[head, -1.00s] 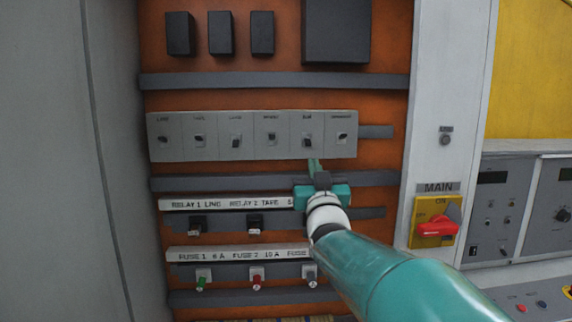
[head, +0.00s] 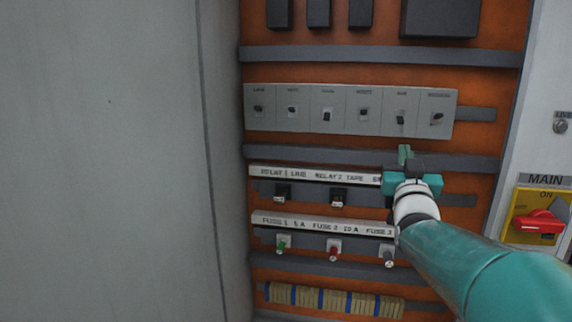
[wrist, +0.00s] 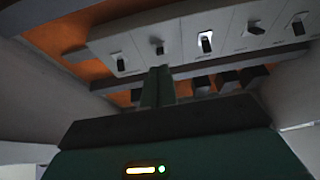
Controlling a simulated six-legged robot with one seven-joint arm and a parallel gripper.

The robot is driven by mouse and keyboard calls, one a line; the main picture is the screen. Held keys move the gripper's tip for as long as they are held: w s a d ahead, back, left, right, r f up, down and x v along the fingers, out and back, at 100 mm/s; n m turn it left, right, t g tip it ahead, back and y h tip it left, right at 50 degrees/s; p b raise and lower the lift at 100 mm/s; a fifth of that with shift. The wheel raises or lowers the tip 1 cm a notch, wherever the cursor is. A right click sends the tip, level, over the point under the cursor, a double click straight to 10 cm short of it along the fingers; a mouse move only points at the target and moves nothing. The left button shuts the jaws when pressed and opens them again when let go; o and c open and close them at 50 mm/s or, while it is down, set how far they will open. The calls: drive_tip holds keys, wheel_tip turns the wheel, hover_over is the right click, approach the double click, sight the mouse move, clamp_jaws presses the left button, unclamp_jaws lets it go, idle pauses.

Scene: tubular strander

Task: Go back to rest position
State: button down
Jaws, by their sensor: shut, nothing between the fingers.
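My gripper (head: 404,154) is teal, with its fingers together and empty. In the head view it stands in front of the orange panel, just below the grey row of breaker switches (head: 350,111). In the wrist view the closed fingers (wrist: 157,86) point up toward the same switch row (wrist: 185,45). No contact with a switch is visible, and the gap to the panel is hard to judge. My gripper and arm hide the right end of the relay label strip (head: 315,175) and part of the fuse row.
Relays (head: 338,197) and coloured fuses (head: 334,249) sit below the switches. A terminal strip (head: 335,299) is at the bottom. A red MAIN rotary switch (head: 539,222) on a yellow plate is at the right. A grey cabinet wall (head: 110,160) fills the left.

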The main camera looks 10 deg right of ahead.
drive_tip(key=s+a+f+n+g+y, duration=0.1)
drive_tip(key=s+a+f+g+y, duration=0.1)
drive_tip(key=a+f+g+y, duration=0.35)
drive_tip(key=s+a+f+n+g+y, duration=0.1)
drive_tip(key=s+a+f+g, duration=0.4)
drive_tip(key=s+a+f, duration=0.3)
drive_tip(key=s+a+f+n+g+y, duration=0.2)
drive_tip(key=s+a+f+g, duration=0.3)
drive_tip(key=s+a+f, duration=0.3)
drive_tip(key=s+f, duration=0.4)
drive_tip(key=s, duration=0.3)
drive_tip(key=shift+s+f, duration=0.15)
drive_tip(key=shift+s, duration=0.05)
drive_tip(key=shift+s, duration=0.1)
